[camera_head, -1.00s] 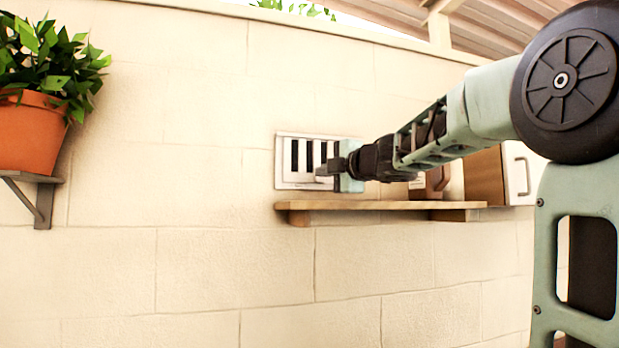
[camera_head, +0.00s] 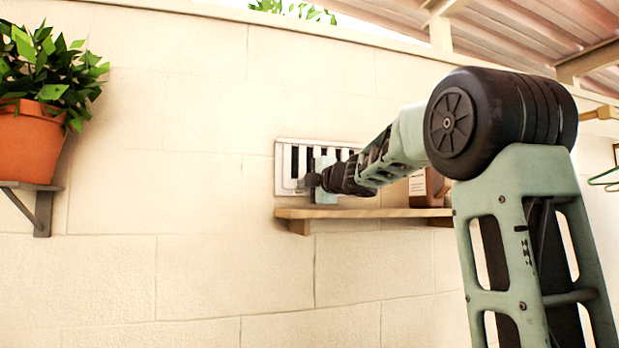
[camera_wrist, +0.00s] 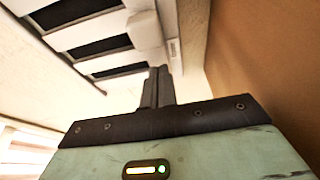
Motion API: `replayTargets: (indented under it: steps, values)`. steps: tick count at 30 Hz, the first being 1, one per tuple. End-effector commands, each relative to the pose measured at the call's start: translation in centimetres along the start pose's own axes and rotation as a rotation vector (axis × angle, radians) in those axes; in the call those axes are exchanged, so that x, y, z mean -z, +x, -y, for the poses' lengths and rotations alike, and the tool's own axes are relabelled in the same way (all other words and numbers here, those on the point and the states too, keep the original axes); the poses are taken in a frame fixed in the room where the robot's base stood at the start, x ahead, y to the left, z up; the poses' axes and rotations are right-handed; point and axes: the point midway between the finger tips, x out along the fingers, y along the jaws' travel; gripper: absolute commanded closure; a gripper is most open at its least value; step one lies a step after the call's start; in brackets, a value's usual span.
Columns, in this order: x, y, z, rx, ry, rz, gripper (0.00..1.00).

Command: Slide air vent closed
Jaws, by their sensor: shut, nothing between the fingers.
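The air vent (camera_head: 280,168) is a white framed panel with dark vertical slots, mounted on the wall above a shelf. Several dark slots show, so it stands at least partly open. Its right part is partly hidden by my arm. In the wrist view the vent's white slats (camera_wrist: 95,32) and dark gaps fill the upper left, with a pale raised block (camera_wrist: 146,32) at their right end. My gripper (camera_head: 304,184) is in front of the vent's lower part. In the wrist view its dark fingers (camera_wrist: 158,72) are together and empty, their tips just below the block; contact cannot be told.
A potted plant (camera_head: 32,142) sits far left. The wall between is clear.

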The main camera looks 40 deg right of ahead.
Motion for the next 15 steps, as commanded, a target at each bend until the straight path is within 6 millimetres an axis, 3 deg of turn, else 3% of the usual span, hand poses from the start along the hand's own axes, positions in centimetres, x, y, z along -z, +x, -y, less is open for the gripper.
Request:
replayTargets:
  steps: [6,15]
  values:
    - [-2.2,-0.9,-0.3,-0.002,0.000,0.002,1.00]
    - [-2.6,-1.1,-0.1,-0.002,0.000,0.001,1.00]
